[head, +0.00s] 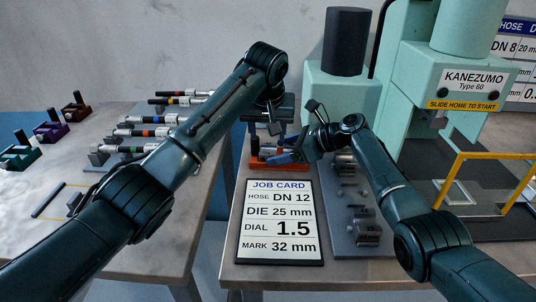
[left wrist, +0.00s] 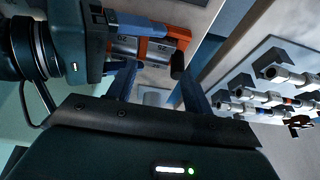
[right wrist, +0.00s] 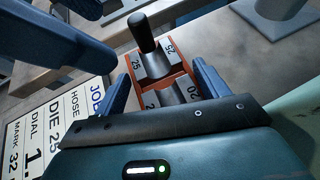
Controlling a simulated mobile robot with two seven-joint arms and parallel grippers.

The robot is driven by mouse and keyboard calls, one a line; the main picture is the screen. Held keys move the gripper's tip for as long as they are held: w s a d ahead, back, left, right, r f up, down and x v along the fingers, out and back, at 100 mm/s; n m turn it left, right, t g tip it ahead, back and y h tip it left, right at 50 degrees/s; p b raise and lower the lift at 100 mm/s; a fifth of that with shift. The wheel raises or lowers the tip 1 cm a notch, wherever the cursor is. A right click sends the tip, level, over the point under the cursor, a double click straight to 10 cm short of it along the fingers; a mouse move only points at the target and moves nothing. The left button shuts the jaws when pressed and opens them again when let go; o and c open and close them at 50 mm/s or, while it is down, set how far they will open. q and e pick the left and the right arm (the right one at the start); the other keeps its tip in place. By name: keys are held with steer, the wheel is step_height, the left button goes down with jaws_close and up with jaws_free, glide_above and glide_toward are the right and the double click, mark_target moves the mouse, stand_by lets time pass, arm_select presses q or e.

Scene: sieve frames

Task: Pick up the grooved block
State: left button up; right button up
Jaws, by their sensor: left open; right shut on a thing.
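The grooved block is an orange block with grey grooved metal pieces marked 25 and 20 and a black upright knob. In the head view, the grooved block (head: 262,163) is behind the job card, partly hidden by my grippers. My right gripper (head: 276,154) is shut on it from the right; the right wrist view shows the block (right wrist: 150,68) between its fingers (right wrist: 163,92). My left gripper (left wrist: 158,86) is open and empty above the bench; the left wrist view shows the block (left wrist: 172,32) beyond its fingertips. I cannot tell whether the block touches the bench.
The job card (head: 280,222) lies on the bench, with a grey plate of metal parts (head: 357,240) to its right. The green press (head: 462,65) with a yellow guard frame stands right. On the left table are coloured small blocks (head: 50,131) and a rack of hose pieces (head: 150,133).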

mark_target(267, 153)
arm_select(q)
steer(key=shift+x, duration=0.8)
arm_select(e)
steer(key=shift+s+d+f, duration=0.1)
steer(key=shift+f, duration=0.25)
arm_select(q)
step_height(267, 153, down, 4)
steer(key=shift+w+f, duration=0.15)
steer(key=shift+w, duration=0.05)
steer(key=shift+w+a+f, duration=0.1)
steer(key=shift+w+f, duration=0.15)
steer(key=shift+f, duration=0.2)
